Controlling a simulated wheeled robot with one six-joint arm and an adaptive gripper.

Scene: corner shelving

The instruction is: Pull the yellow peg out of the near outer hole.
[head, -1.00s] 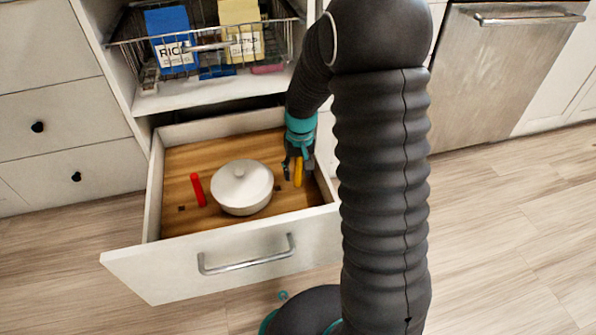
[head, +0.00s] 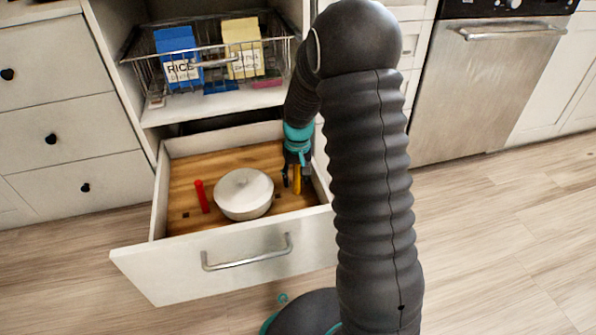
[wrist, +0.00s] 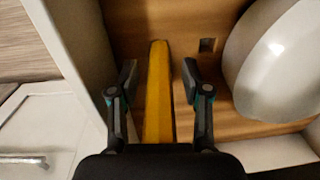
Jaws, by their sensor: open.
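The yellow peg (head: 297,180) stands in the wooden drawer floor near the drawer's right wall. In the wrist view the yellow peg (wrist: 158,95) runs between the two fingers, with a gap on each side. My gripper (head: 293,179) is open and reaches down around the peg; it also shows in the wrist view (wrist: 159,82). A square hole (wrist: 207,45) shows in the floor between the peg and the white pot. The peg's foot and its hole are not clearly visible.
The white lidded pot (head: 244,194) sits mid-drawer, left of my gripper. A red peg (head: 202,196) stands farther left. The open drawer (head: 215,260) has its right wall close to my gripper. A wire basket (head: 207,74) with boxes stands on the shelf above.

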